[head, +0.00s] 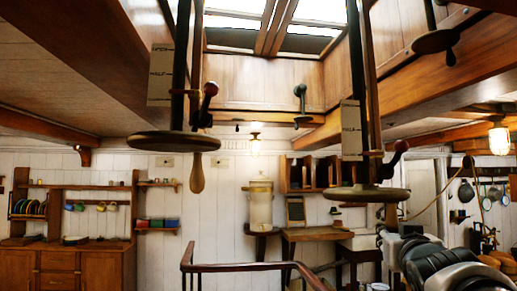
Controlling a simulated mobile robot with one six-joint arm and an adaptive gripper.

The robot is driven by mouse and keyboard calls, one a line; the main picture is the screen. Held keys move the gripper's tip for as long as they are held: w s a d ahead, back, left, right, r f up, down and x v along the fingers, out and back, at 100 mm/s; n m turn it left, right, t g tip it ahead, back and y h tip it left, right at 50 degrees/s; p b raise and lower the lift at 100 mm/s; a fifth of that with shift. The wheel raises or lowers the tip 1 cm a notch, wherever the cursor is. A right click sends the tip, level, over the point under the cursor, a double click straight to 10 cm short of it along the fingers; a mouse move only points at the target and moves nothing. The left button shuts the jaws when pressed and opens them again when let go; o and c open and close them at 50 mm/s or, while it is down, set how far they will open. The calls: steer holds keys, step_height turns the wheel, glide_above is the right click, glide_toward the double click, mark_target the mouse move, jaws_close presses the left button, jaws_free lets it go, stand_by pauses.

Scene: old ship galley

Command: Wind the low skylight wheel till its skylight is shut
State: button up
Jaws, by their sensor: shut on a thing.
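Two horizontal wheels hang on vertical shafts from the skylight. The right wheel (350,194) hangs lower in the picture, with a handle (391,213) pointing down from its right side. The left wheel (165,141) hangs higher, with a pale wooden handle (197,175) below it. My gripper (388,236) is at the right wheel's handle, shut on it; its fingers are small and partly hidden. My arm comes in from the lower right. The skylight (280,28) overhead has bright panes with darker strips under them; I cannot tell how far each pane stands open.
Levers with dark red knobs (209,91) (398,148) sit beside both shafts. Placards (160,75) (351,130) hang there too. A wooden rail (240,267) crosses below. Smaller cranks (301,104) (436,41) are farther off. Space between the two wheels is clear.

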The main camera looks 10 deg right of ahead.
steer(key=shift+a+r+b, duration=0.1)
steer(key=shift+r+b, duration=0.2)
steer(key=shift+b, duration=0.05)
steer(key=b, duration=0.3)
steer(key=shift+w+a+f, duration=0.1)
steer(key=shift+a+f, duration=0.15)
steer(key=shift+f, duration=0.05)
steer(key=shift+a+r+b, duration=0.25)
steer(key=shift+a+b, duration=0.2)
steer(key=shift+b, duration=0.55)
steer(key=o, duration=0.7)
steer(key=shift+o, duration=1.3)
steer(key=shift+a+f, duration=0.1)
steer(key=o, duration=0.4)
steer(key=shift+f, duration=0.1)
